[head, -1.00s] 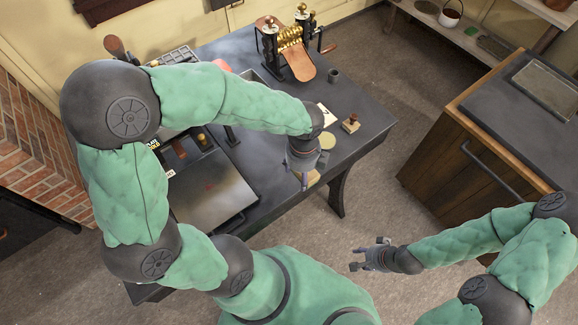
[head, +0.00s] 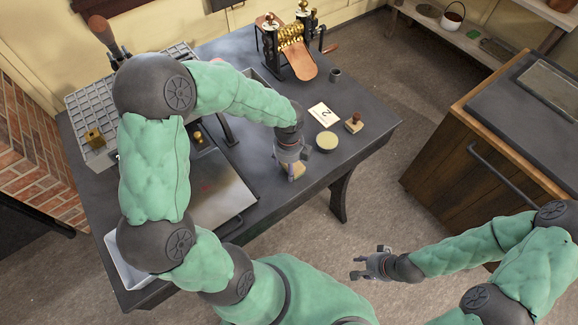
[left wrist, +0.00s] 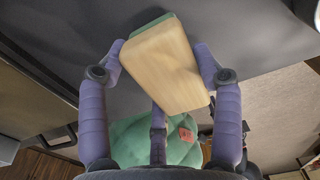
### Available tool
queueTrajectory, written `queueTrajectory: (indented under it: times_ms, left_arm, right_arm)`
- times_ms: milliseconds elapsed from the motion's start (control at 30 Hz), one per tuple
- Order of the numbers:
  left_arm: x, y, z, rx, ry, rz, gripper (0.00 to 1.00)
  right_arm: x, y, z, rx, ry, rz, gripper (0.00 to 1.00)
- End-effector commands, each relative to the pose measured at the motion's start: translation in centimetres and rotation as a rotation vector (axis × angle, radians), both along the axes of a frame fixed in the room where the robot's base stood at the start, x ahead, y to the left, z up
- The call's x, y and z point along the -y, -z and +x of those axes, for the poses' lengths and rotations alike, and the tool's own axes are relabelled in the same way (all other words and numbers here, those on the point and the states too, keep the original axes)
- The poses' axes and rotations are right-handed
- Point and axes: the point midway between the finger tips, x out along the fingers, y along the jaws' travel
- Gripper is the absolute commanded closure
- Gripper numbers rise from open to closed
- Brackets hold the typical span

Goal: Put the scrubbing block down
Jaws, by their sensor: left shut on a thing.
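The scrubbing block (left wrist: 166,65) is a pale wooden block with a green layer on its far side. In the left wrist view it sits tilted between the purple fingers of my left gripper (left wrist: 160,68). In the head view my left gripper (head: 291,166) points down over the front edge area of the dark table (head: 330,185), and the block (head: 291,172) shows as a small tan patch under the fingers. I cannot tell whether the block touches the tabletop. My right gripper (head: 368,262) is open and empty, over the floor in front of the table.
A round pale tin (head: 327,142), a numbered card (head: 323,113) and a wooden-handled stamp (head: 354,122) lie right of my left gripper. A flat plate press (head: 215,190) stands left of it. A brass roller machine (head: 293,50) and a small dark cup (head: 335,75) stand behind.

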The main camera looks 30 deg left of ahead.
Motion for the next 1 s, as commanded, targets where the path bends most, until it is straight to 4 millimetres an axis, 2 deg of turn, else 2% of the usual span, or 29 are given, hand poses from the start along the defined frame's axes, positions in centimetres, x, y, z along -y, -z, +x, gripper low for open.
queueTrajectory:
  times_ms: [400, 433, 500, 867, 1000]
  left_arm:
    - [0.0, 0.6, 0.0, 0.001, 0.0, 0.001, 0.65]
    - [0.0, 0.5, 0.0, 0.001, 0.0, 0.001, 0.26]
    - [0.0, 0.5, 0.0, 0.001, 0.0, 0.001, 0.11]
    - [0.0, 0.3, 0.0, 0.002, 0.0, 0.0, 0.11]
    - [0.0, -0.9, 0.1, 0.004, 0.0, 0.001, 0.11]
  right_arm:
    - [0.0, 0.2, 0.0, 0.0, 0.0, 0.0, 0.6]
    - [0.0, 0.2, 0.0, 0.0, 0.0, 0.0, 0.6]
    - [0.0, 0.2, 0.0, 0.0, 0.0, 0.0, 0.6]
    - [0.0, 0.1, 0.0, 0.0, 0.0, 0.0, 0.6]
    - [0.0, -0.4, 0.0, 0.0, 0.0, 0.0, 0.6]
